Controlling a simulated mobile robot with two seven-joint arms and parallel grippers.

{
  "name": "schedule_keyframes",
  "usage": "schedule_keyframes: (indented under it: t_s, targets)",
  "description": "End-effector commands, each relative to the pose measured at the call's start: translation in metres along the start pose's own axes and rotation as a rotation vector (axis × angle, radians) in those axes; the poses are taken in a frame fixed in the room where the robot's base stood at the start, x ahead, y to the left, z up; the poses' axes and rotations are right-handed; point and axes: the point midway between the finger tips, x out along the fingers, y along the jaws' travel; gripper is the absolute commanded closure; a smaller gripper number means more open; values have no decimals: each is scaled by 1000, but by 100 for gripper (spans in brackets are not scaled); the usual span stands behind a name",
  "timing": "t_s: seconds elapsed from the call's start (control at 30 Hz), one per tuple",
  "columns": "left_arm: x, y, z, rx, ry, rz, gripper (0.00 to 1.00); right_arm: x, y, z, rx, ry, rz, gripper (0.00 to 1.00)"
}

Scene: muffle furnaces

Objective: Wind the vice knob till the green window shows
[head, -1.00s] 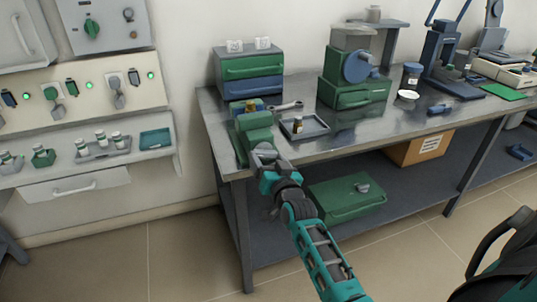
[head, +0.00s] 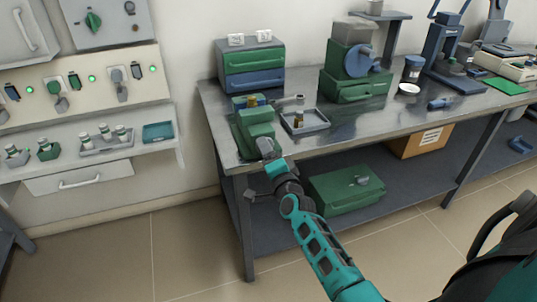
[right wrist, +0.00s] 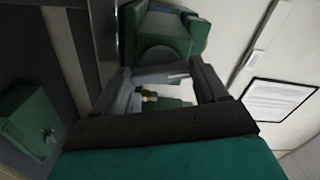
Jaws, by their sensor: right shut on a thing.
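The green vice (head: 256,126) stands at the front left corner of the bench, with a small yellow-brown piece (head: 251,101) at its top. My right gripper (head: 266,147) is at the vice's front end, shut on the grey knob, which the fingers mostly hide. In the right wrist view the green vice body (right wrist: 165,32) lies just beyond the fingers (right wrist: 165,76). I cannot make out a green window in either view. My left gripper is not in view.
A grey tray (head: 318,126) holding a small bottle (head: 299,118) is right of the vice. A green and blue drawer unit (head: 252,66) stands behind. A green box (head: 345,193) sits on the lower shelf. Floor in front is clear.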

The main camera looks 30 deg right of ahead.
Motion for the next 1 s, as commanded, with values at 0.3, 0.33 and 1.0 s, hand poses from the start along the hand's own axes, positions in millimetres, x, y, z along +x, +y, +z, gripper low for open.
schedule_keyframes:
  t_s: [0.3,0.33,1.0]
  targets:
    - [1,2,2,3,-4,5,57,0,-1,0,302,0,0,58]
    - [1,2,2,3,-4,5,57,0,-1,0,332,0,0,58]
    - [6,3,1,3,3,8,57,0,-4,-2,910,0,0,58]
